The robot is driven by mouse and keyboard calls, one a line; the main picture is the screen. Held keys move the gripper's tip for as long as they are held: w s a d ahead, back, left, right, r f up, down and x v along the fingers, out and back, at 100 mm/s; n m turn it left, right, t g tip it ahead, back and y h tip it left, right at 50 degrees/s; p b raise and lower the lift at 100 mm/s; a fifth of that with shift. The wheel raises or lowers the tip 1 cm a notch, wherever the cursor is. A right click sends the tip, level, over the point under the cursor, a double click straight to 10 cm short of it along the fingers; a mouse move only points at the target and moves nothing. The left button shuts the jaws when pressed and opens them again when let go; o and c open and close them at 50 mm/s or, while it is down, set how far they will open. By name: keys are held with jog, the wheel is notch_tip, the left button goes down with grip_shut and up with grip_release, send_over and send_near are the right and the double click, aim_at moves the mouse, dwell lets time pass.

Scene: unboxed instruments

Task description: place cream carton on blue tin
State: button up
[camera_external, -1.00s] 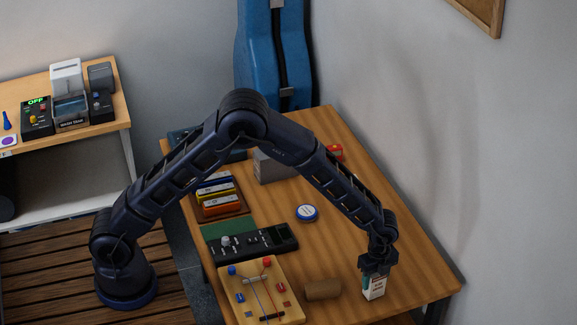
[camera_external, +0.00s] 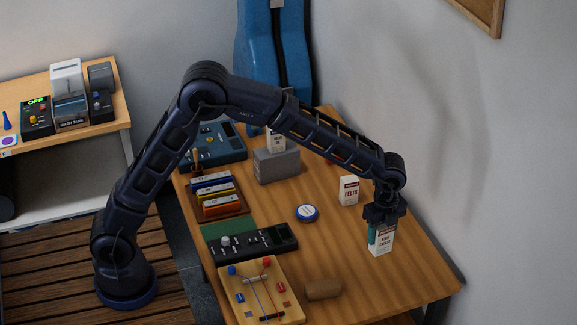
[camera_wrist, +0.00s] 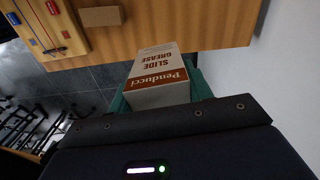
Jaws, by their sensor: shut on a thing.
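The cream carton (camera_external: 381,241), with a brown band and the words "Slide Grease", is held by my gripper (camera_external: 382,222) above the right part of the table. My gripper is shut on its upper end, and the carton hangs roughly upright. The wrist view shows the carton (camera_wrist: 158,75) between the green finger pads. The blue tin (camera_external: 307,213) is a low round tin with a white lid, standing on the table to the left of the held carton. Nothing is on its lid, and my gripper is apart from it.
A "Felts" carton (camera_external: 349,191) stands behind my gripper. A grey box (camera_external: 277,167) with a small carton (camera_external: 276,140) on it stands at the back. The wall is close on the right.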

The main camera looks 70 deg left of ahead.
jog(key=shift+w+a+r, duration=0.1)
jog(key=shift+a+r, duration=0.15)
jog(key=shift+a, duration=0.2)
jog(key=a+r, duration=0.2)
jog(key=a, duration=1.8)
jog(key=m, duration=0.1)
send_over(307, 210)
notch_tip(307, 210, down, 19)
jog(key=shift+f, duration=0.15)
jog(key=shift+f, duration=0.15)
jog(key=o, duration=1)
